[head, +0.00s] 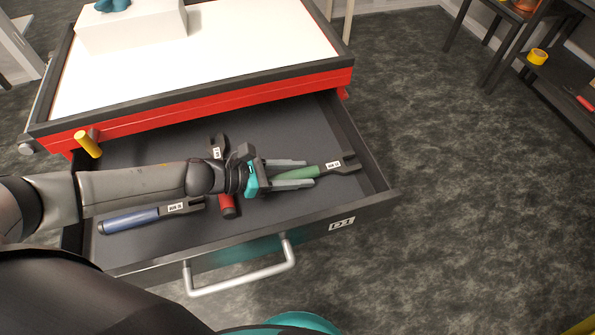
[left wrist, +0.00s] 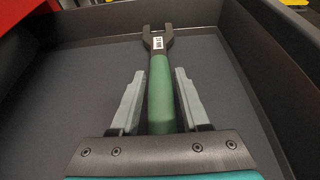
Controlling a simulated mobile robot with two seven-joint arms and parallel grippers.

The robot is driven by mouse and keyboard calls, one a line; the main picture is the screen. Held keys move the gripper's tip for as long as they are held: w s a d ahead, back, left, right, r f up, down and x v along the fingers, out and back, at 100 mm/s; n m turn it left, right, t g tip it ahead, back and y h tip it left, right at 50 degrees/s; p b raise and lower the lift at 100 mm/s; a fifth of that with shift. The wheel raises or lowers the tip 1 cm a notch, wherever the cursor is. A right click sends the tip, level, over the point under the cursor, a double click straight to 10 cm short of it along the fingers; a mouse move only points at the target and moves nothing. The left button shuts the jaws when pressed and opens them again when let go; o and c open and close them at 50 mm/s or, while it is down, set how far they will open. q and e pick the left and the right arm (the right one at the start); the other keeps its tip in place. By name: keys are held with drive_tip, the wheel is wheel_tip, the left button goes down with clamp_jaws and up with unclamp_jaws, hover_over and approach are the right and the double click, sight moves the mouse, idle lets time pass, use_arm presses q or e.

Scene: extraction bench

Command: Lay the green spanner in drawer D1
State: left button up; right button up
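The green spanner (head: 323,169) lies in the open drawer D1 (head: 342,224), toward its right side, with its dark jaw pointing right. My left gripper (head: 309,172) is low in the drawer with its fingers on either side of the green handle. In the left wrist view the handle (left wrist: 160,95) runs between the two grey fingers (left wrist: 164,85), with narrow gaps beside it, so the gripper looks open. The spanner seems to rest on the drawer floor. My right gripper is not in view.
A blue-handled spanner (head: 130,220) and a red-handled spanner (head: 228,207) also lie in the drawer, left of the green one; my left arm passes over the red one. A white box (head: 130,28) stands on the white cabinet top (head: 230,50). The drawer handle (head: 240,283) faces me.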

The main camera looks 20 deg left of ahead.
use_arm(q)
drive_tip(key=o, duration=0.3)
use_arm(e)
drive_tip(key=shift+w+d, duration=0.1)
use_arm(q)
drive_tip(key=shift+r, duration=0.2)
drive_tip(key=shift+s+a, duration=0.2)
drive_tip(key=shift+a, duration=0.1)
drive_tip(key=p+v, duration=0.1)
drive_tip(key=v, duration=0.8)
drive_tip(key=shift+s+a+r, duration=0.1)
drive_tip(key=shift+s+a, duration=0.05)
drive_tip(key=shift+v, duration=0.8)
drive_tip(key=shift+a+r, duration=0.1)
drive_tip(key=shift+r, duration=0.05)
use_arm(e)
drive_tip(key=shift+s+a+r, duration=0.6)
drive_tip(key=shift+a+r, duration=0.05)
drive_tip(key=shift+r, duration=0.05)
